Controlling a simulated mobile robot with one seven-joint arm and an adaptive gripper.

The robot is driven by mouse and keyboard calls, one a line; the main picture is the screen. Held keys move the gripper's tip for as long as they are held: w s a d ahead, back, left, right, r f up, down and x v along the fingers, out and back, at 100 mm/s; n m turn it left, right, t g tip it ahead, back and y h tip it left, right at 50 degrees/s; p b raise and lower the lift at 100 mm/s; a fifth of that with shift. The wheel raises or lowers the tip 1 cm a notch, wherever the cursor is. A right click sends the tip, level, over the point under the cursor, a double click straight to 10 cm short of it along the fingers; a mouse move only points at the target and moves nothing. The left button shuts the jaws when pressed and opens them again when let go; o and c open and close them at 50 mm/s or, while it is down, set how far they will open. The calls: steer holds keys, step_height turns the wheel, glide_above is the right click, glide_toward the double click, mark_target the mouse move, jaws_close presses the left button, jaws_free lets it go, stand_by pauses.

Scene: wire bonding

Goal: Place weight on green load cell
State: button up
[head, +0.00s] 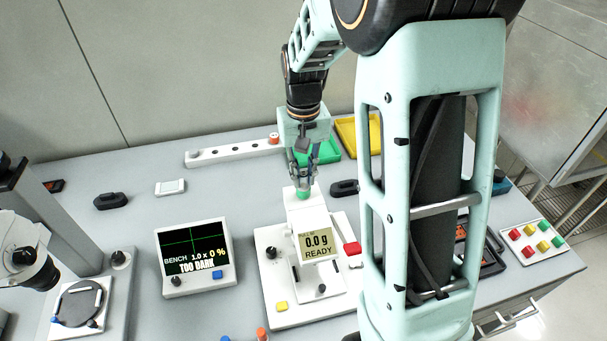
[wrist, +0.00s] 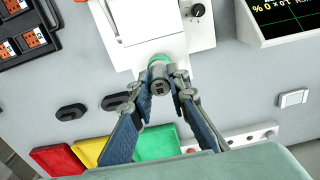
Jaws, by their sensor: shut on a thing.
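My gripper (head: 303,172) is shut on a small dark grey cylindrical weight, pointing down at the back of the white pull-test machine (head: 270,250). In the wrist view the weight (wrist: 160,84) sits between my two blue-padded fingers (wrist: 164,78). The green load cell (head: 304,187) is a small round pad at the machine's back end, just under my fingertips. In the wrist view the green load cell (wrist: 158,60) shows partly behind the weight's end. I cannot tell whether they touch. The machine's display (head: 318,243) reads 0.0 g, READY.
A white strip with holes (head: 220,153) lies behind and left. Green (head: 328,153) and yellow (head: 346,128) trays stand behind my gripper; a red tray (wrist: 58,160) shows in the wrist view. A black clip-like object (head: 343,188) lies close right. A bench screen (head: 193,255) stands left.

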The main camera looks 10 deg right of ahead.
mark_target(303, 173)
steer(key=o, duration=0.7)
step_height(303, 173, up, 12)
steer(key=shift+r, duration=0.15)
stand_by(0.5)
